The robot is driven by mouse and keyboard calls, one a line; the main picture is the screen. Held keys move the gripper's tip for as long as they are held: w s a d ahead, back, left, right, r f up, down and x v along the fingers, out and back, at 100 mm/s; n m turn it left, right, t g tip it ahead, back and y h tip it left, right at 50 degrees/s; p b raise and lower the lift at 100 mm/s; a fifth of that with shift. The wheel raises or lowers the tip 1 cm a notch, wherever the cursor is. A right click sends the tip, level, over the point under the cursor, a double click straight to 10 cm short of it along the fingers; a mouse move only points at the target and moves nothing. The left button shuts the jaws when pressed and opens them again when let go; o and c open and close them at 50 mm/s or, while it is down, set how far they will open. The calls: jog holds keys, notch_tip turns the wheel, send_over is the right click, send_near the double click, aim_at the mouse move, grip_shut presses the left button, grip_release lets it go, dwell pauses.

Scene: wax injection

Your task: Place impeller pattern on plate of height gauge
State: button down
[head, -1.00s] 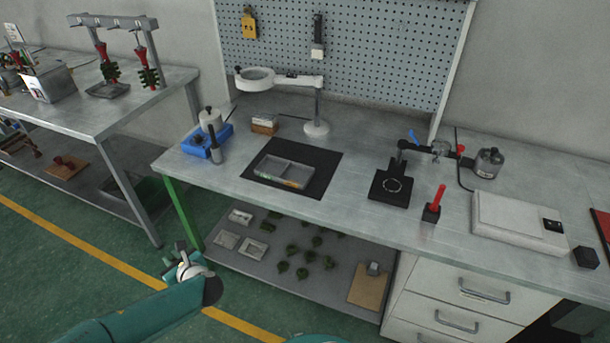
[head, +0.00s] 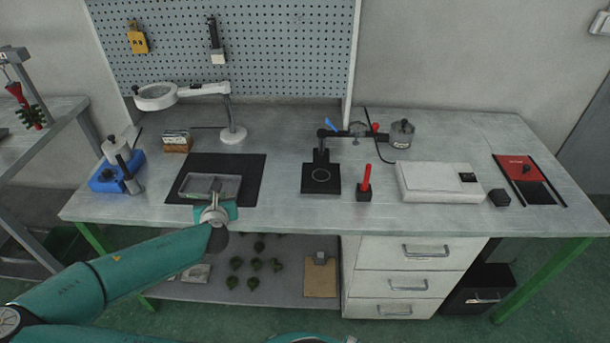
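The height gauge has a flat black plate (head: 321,184) with a pale ring on top, near the middle of the bench. A dark post and horizontal arm stand at its back. The plate looks bare. A grey divided tray (head: 229,190) lies on a black mat to the left; I cannot make out an impeller pattern in it. Several small dark green pieces (head: 257,265) lie on the lower shelf, too small to identify. My gripper (head: 213,211) is at the bench's front edge, over or just before the tray.
A magnifier lamp (head: 232,134) stands behind the mat. A blue-based tool (head: 117,180) is at the left. The pegboard (head: 280,55) rises behind.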

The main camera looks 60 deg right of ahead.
jog(key=s+d+r+m+g+h, duration=0.1)
jog(key=s+d+r+m+g, duration=0.25)
jog(key=s+d, duration=0.4)
jog(key=s+d+r+m+g+h, duration=0.1)
jog(key=s+d+r+m+g, duration=0.25)
jog(key=s, duration=0.65)
jog(key=s+d+r+m+g+h, duration=0.1)
jog(key=s+d+r+m+g, duration=0.25)
jog(key=s+d+g, duration=0.35)
jog(key=t, duration=0.2)
send_over(321, 176)
jog(key=f, duration=0.8)
jog(key=shift+s+a+f, duration=0.2)
jog(key=shift+s+a, duration=0.05)
jog(key=shift+d+f, duration=0.15)
jog(key=shift+f, duration=0.1)
jog(key=shift+w+d+f, duration=0.15)
jog(key=shift+f, duration=0.8)
jog(key=shift+w+d+f, duration=0.1)
jog(key=shift+f, duration=0.8)
jog(key=c, duration=1.3)
grip_release()
jog(key=shift+c, duration=0.2)
